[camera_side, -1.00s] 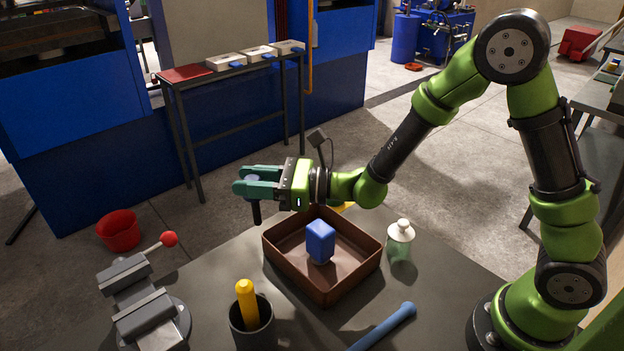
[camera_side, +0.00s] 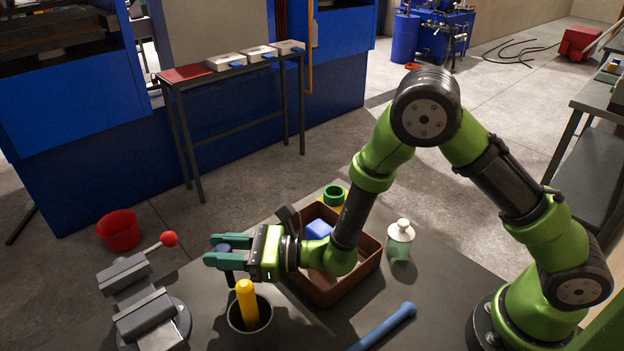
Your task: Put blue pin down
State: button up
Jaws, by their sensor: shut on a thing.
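My gripper (camera_side: 214,250) has its green fingers shut on a dark pin, taken to be the blue pin (camera_side: 229,278). The pin hangs roughly upright; its wide dark bluish head shows between the fingers and its shaft points down. It is at the left of the table, just behind and left of the dark cup (camera_side: 250,322) with a yellow-handled tool (camera_side: 247,300). I cannot tell whether the pin's lower end touches the table (camera_side: 300,325).
A brown tray (camera_side: 368,262) holds a blue block (camera_side: 319,229), partly hidden by my arm. A grey vise (camera_side: 140,300) with a red-knobbed handle stands at left. A bottle (camera_side: 400,240), a blue bar (camera_side: 385,326) and a green ring (camera_side: 334,194) are also on the table.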

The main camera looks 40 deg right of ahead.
jog(key=shift+f, duration=0.3)
jog(key=shift+f, duration=0.15)
jog(key=o, duration=1.1)
